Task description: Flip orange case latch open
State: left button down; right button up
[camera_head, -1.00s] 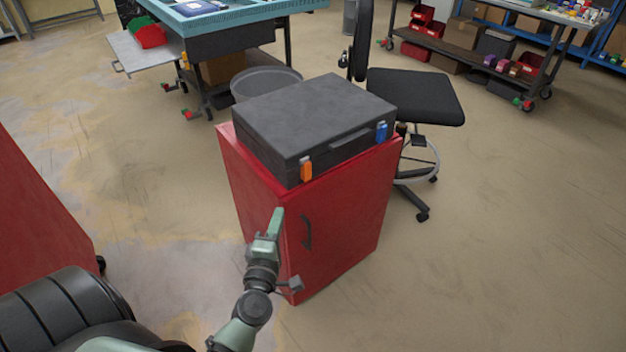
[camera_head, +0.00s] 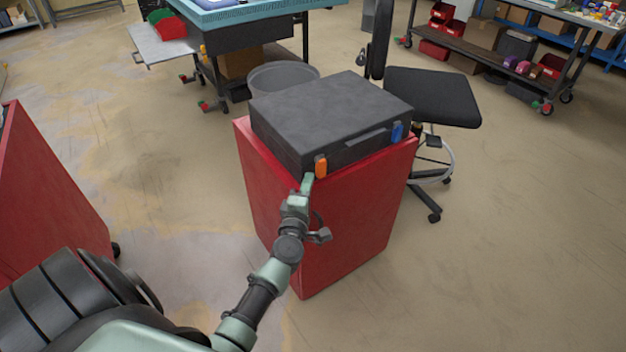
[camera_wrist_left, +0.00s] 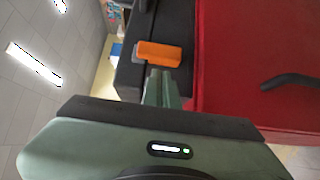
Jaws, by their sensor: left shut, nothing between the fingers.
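A dark grey case (camera_head: 325,112) lies closed on top of a red cabinet (camera_head: 345,220). Its orange latch (camera_head: 321,166) is on the front face near the left corner, and a blue latch (camera_head: 397,131) is towards the right. My left gripper (camera_head: 308,181) is shut and empty, its fingertips just below and left of the orange latch. In the left wrist view the orange latch (camera_wrist_left: 158,53) is right beyond the fingertips (camera_wrist_left: 160,76); whether they touch it I cannot tell. The right gripper is not in view.
A black chair (camera_head: 432,97) stands close behind the cabinet on the right. A grey bin (camera_head: 283,76) is behind the case. Another red cabinet (camera_head: 45,190) is at the left. The floor at the right front is clear.

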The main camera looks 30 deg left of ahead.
aim_at(325, 170)
pick_arm(q)
jog(key=shift+w+d, duration=0.3)
jog(key=shift+w, duration=0.45)
jog(key=shift+w+d+r, duration=0.1)
jog(key=shift+w+d, duration=0.25)
jog(key=shift+w, duration=0.4)
jog(key=shift+w+d, duration=0.35)
jog(key=shift+w, duration=0.4)
